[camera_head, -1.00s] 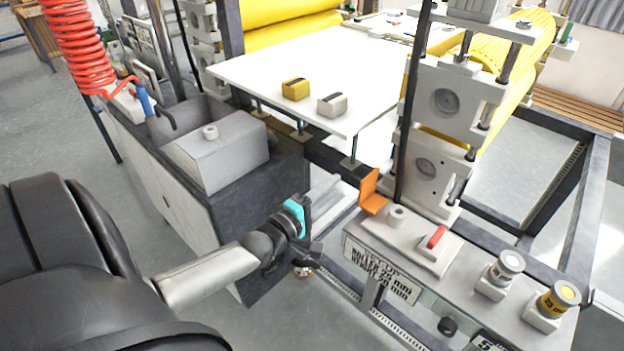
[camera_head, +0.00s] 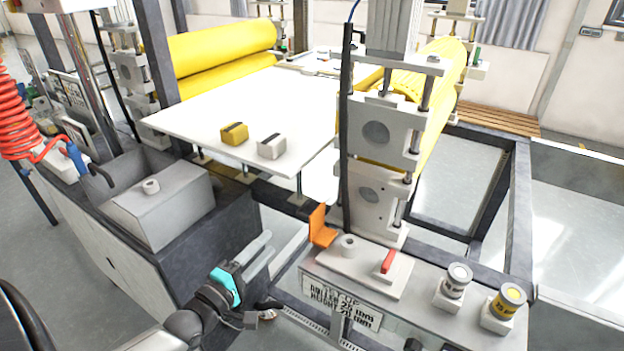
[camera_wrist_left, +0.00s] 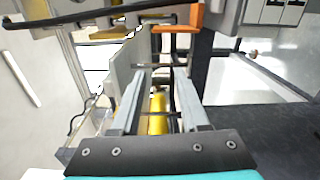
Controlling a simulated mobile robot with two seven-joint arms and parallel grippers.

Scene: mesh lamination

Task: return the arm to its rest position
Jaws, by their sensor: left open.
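My left arm comes in at the bottom left of the head view. Its gripper (camera_head: 262,254), with a teal band behind the fingers, is in front of the dark machine frame, left of the grey control panel (camera_head: 420,300). In the left wrist view its two grey fingers (camera_wrist_left: 160,105) stand apart with nothing held between them. A yellow cylinder shows beyond the fingers in that view. My right gripper is not in either view.
A white table plate (camera_head: 240,100) carries a yellow block (camera_head: 234,134) and a grey block (camera_head: 271,147). An orange bracket (camera_head: 321,228) and a red lever (camera_head: 388,261) are near the gripper. A grey box (camera_head: 160,205) stands left. Yellow rollers (camera_head: 222,50) lie behind.

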